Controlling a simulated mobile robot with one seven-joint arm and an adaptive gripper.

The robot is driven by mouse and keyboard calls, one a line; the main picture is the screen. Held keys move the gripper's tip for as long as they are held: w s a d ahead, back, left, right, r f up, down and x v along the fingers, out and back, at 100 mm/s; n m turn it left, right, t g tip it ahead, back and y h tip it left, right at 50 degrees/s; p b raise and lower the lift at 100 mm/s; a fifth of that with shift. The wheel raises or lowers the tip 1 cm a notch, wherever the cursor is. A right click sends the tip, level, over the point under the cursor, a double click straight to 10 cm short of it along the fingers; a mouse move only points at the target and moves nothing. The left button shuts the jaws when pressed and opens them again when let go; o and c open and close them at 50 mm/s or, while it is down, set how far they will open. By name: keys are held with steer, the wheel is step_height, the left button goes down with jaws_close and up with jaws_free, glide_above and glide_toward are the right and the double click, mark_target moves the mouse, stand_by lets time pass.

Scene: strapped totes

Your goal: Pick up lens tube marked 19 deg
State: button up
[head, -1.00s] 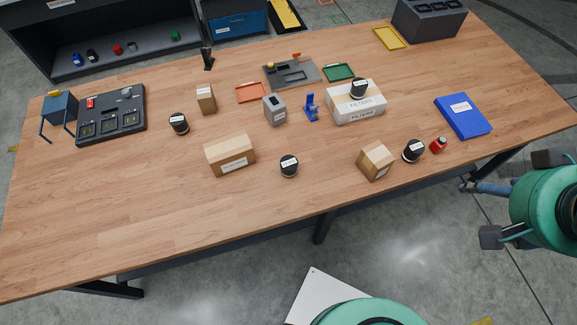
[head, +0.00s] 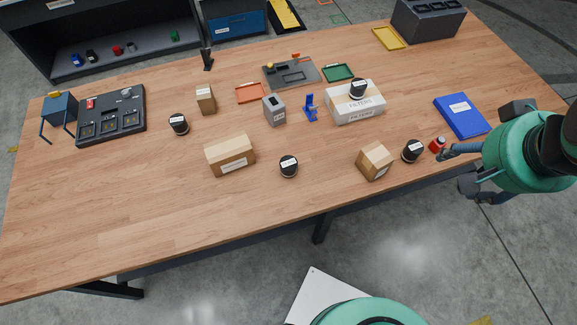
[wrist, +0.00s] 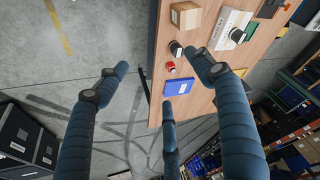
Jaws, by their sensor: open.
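The lens tubes look like short black cylinders with white labels; I cannot read the markings, so I cannot tell which is 19 deg. One (head: 179,125) stands at the left, one (head: 289,168) front centre and one (head: 412,152) at the right front by a carton. Another (head: 358,89) stands on the white FILTERS box (head: 356,107). My gripper (head: 455,168) is open and empty at the table's right front edge, near the right front tube. In the wrist view its fingers (wrist: 158,75) are spread, with that tube (wrist: 176,49) near a fingertip.
A small red object (head: 437,144) stands close to my gripper, beside a blue binder (head: 462,115). Cartons (head: 375,161) and (head: 230,155) stand on the front half. A grey block (head: 275,110) and blue stand (head: 311,107) are mid-table. The front left is clear.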

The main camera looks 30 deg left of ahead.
steer(key=w+a+f+g, duration=0.1)
steer(key=w+a+f, duration=0.15)
steer(key=a, duration=0.25)
steer(key=w+a+f+g, duration=0.1)
steer(key=w+a, duration=0.3)
steer(key=a, duration=0.1)
steer(key=n+g+p, duration=0.2)
steer(key=g, duration=0.1)
glide_above(288, 162)
step_height(288, 162, down, 22)
steer(key=shift+s+d+h, duration=0.1)
steer(key=shift+h, duration=0.2)
steer(key=shift+f, duration=0.2)
steer(key=shift+f+b, duration=0.7)
steer(key=shift+f, duration=3.45)
steer(key=shift+f, duration=0.1)
steer(key=shift+f+b, duration=0.5)
steer(key=shift+f, duration=2)
